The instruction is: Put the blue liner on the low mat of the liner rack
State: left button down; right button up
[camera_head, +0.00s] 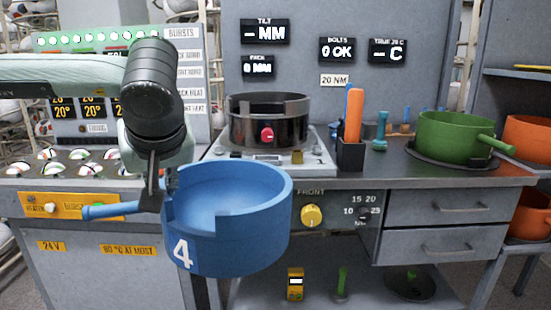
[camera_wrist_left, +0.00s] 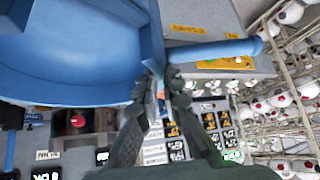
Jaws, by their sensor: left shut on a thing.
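The blue liner (camera_head: 225,215) is a round open pan with a white 4 and a notch in its rim. My left gripper (camera_head: 156,195) is shut on it where its side handle meets the wall and holds it in the air in front of the bench. In the left wrist view the liner (camera_wrist_left: 70,60) fills the upper left, with the fingertips (camera_wrist_left: 165,82) at its wall. A dark round mat (camera_head: 412,284), apparently bare, lies on the low shelf at lower right. Another dark mat (camera_head: 412,152) lies under the green liner (camera_head: 455,135). My right gripper is out of view.
A black ring-shaped press pot (camera_head: 268,120) stands on the bench. A black tool holder (camera_head: 351,155) is right of it. Orange liners (camera_head: 530,138) sit on shelves at far right. A yellow device (camera_head: 295,284) and a green-handled item (camera_head: 342,283) stand on the low shelf.

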pick_arm(q)
jog(key=s+f+m+h, duration=0.1)
jog(key=s+f+m, duration=0.1)
jog(key=s+f, duration=0.3)
notch_tip(320, 180, down, 3)
jog(key=shift+r, duration=0.1)
jog(key=shift+w+r+t, duration=0.1)
jog(key=shift+t, duration=0.2)
dwell(0.3)
dwell(0.4)
